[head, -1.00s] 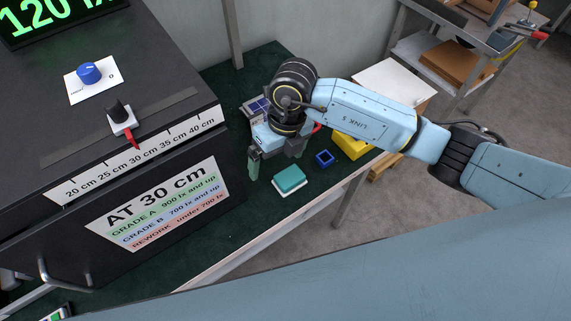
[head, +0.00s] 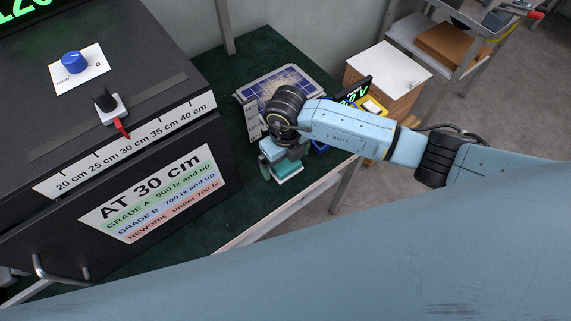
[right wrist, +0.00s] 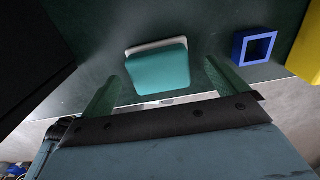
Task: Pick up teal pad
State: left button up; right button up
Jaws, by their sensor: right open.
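The teal pad (head: 288,169) lies on a pale base on the dark green table, near its front edge. In the right wrist view the teal pad (right wrist: 158,72) sits between and just beyond the two green fingers. My right gripper (head: 281,171) is over the pad from above, partly hiding it in the head view. In the right wrist view the right gripper (right wrist: 163,88) is open and empty, with one finger to each side of the pad and gaps showing. My left gripper is not in view.
A blue square ring (right wrist: 255,46) and a yellow block (right wrist: 306,48) lie right of the pad. A solar panel (head: 280,85) lies behind the gripper. The black test box (head: 150,160) stands left. Green table (head: 215,220) is bare in front of it.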

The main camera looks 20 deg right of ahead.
aim_at(286, 162)
jog(key=shift+f, duration=0.9)
jog(key=shift+c, duration=0.2)
jog(key=c, duration=1)
jog(key=shift+r, duration=0.1)
jog(key=shift+c, duration=0.2)
notch_tip(286, 162, up, 10)
jog(key=shift+f+p, duration=0.1)
jog(key=shift+p, duration=0.3)
